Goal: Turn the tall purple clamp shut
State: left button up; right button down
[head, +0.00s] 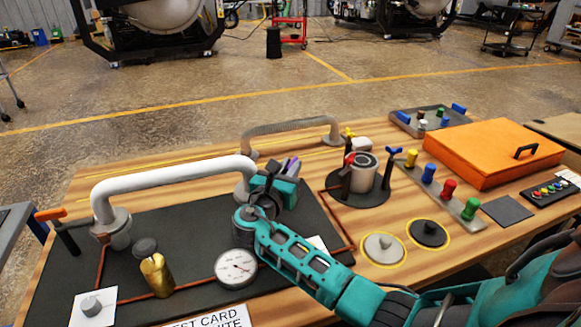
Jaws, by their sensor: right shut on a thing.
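The purple clamp (293,165) shows only as a small purple part above my right gripper, at the right end of the thick white pipe (175,172). My right gripper (284,176) reaches in from the lower right and is shut on the purple clamp. The gripper and wrist hide most of the clamp and its joint, so I cannot tell how far it is turned. My left gripper is not in view.
An orange-handled clamp (50,214) stands at the white pipe's left end. A gauge (236,267) and a brass cylinder (157,275) stand near my arm. A grey pump-like cylinder (363,172) with red, yellow and blue handles stands right. An orange case (490,152) lies farther right.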

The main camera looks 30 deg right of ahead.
jog(key=shift+m+g+h, duration=0.3)
jog(key=shift+m+g, duration=0.1)
jog(key=shift+g, duration=0.2)
jog(key=c, duration=1.1)
grip_release()
jog(key=shift+c, duration=0.2)
jog(key=v, duration=1.3)
